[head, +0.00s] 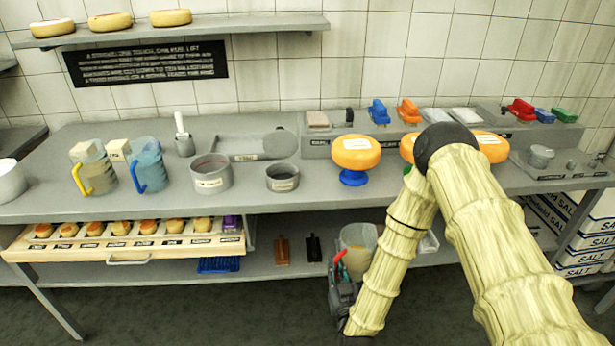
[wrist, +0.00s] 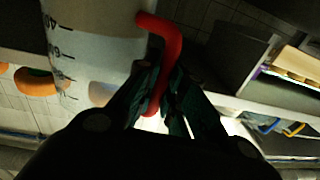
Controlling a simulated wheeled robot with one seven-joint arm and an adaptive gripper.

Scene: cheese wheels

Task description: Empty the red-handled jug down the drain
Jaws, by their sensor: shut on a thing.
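The red-handled jug (head: 357,239) is a clear, pale jug in front of the lower shelf, below the bench edge. My gripper (head: 342,276) is at its left side, shut on the red handle (head: 338,262). In the wrist view the jug (wrist: 92,45) fills the upper left with dark scale marks, and its red handle (wrist: 170,50) runs between the fingers of my gripper (wrist: 158,100). The jug looks roughly upright in the head view. I cannot tell how much it holds. No drain is recognisable in either view.
A yellow-handled jug (head: 95,172) and a blue-handled jug (head: 149,166) stand on the bench (head: 120,207). Orange cheese wheels (head: 356,152) are further right. A drawer of small cheeses (head: 135,243) juts out below left. The dark floor (head: 190,305) in front is clear.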

